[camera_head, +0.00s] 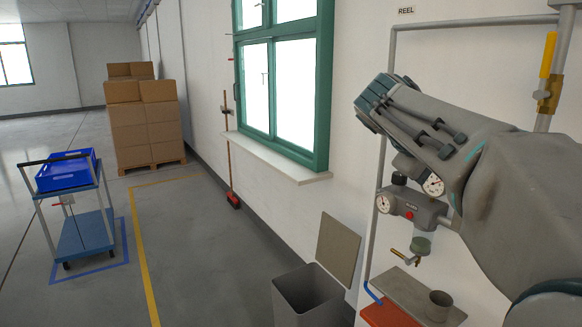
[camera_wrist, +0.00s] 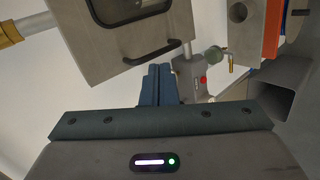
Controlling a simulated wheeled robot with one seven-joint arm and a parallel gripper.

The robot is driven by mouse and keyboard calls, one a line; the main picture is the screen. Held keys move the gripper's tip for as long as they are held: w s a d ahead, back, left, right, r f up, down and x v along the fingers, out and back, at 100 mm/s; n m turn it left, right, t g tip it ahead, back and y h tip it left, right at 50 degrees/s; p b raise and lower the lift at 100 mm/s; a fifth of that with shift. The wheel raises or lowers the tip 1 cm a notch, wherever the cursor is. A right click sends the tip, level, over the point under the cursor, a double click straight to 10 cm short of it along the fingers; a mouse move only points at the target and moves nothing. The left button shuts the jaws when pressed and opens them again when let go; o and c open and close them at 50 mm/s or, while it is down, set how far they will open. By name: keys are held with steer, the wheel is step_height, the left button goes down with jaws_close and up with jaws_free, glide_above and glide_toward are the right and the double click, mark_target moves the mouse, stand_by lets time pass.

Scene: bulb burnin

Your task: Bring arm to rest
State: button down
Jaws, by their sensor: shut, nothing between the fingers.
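My gripper (camera_wrist: 158,84) shows in the wrist view with its two dark blue fingers together and nothing between them. It is apart from the wall fittings behind it. In the head view my grey arm fills the right side, raised in front of the wall. I cannot make out the gripper's fingers in that view.
A regulator with gauges (camera_head: 412,209) is on the wall close below my arm. Under it are a grey plate (camera_head: 405,290) and a red box (camera_head: 388,314). A grey bin (camera_head: 306,295) stands left of these. A cart (camera_head: 84,233) and stacked cartons (camera_head: 145,120) are farther left, with open floor between.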

steer(key=s+a+f+m+y, duration=0.2)
steer(key=s+a+f+y, duration=0.2)
steer(key=s+f, duration=0.6)
steer(key=s+a+f+m+g+y, duration=0.1)
steer(key=s+a+f+y, duration=0.4)
steer(key=f, duration=1.2)
steer(key=s+a+m, duration=0.1)
steer(key=s+a, duration=0.3)
steer(key=s, duration=0.1)
steer(key=shift+f+g+y, duration=0.3)
steer(key=shift+f, duration=0.05)
